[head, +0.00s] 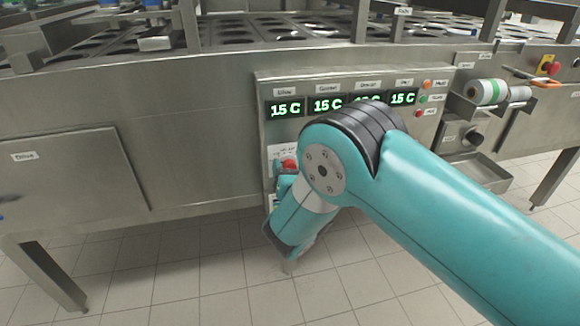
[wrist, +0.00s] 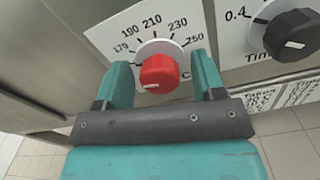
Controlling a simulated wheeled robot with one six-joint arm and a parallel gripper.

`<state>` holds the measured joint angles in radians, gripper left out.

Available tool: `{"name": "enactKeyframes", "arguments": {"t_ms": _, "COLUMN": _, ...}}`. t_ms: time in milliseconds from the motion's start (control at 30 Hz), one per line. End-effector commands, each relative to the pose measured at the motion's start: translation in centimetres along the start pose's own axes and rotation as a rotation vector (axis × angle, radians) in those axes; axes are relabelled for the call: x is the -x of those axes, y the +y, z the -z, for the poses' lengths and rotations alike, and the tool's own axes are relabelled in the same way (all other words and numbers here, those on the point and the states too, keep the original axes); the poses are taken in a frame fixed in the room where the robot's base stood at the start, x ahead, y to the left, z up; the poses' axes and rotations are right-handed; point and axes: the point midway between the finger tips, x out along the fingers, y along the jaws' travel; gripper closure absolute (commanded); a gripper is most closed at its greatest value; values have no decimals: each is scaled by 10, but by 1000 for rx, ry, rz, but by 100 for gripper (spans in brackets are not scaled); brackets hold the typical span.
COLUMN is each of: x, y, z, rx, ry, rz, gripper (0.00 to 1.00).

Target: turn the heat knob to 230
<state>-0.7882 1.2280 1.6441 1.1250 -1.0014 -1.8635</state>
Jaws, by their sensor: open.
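The red heat knob (wrist: 158,74) sits on a white round dial (wrist: 172,48) marked 170, 190, 210, 230 and 250. A pale mark on the knob's face lies toward its lower left, away from the 230 at upper right. My gripper (wrist: 161,70) is open, with one teal finger on each side of the knob. Gaps show beside the knob, and I cannot tell how deep the fingers reach. In the head view the red knob (head: 289,164) shows partly above my wrist, and my arm hides the fingertips.
A black time knob (wrist: 296,30) is on a plate to the right. Green displays (head: 328,104) read 15 C above my arm. A shelf with a white and green roll (head: 487,92) juts out at right. Tiled floor is clear below.

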Motion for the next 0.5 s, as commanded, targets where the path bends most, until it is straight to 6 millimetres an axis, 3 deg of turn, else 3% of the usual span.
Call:
{"name": "enactKeyframes", "arguments": {"t_ms": 167, "x": 0, "y": 0, "z": 0, "rx": 0, "ry": 0, "rz": 0, "gripper": 40}}
{"name": "enactKeyframes", "arguments": {"t_ms": 367, "x": 0, "y": 0, "z": 0, "rx": 0, "ry": 0, "rz": 0, "gripper": 86}}
{"name": "enactKeyframes", "arguments": {"t_ms": 500, "x": 0, "y": 0, "z": 0, "rx": -2, "ry": 0, "rz": 0, "gripper": 86}}
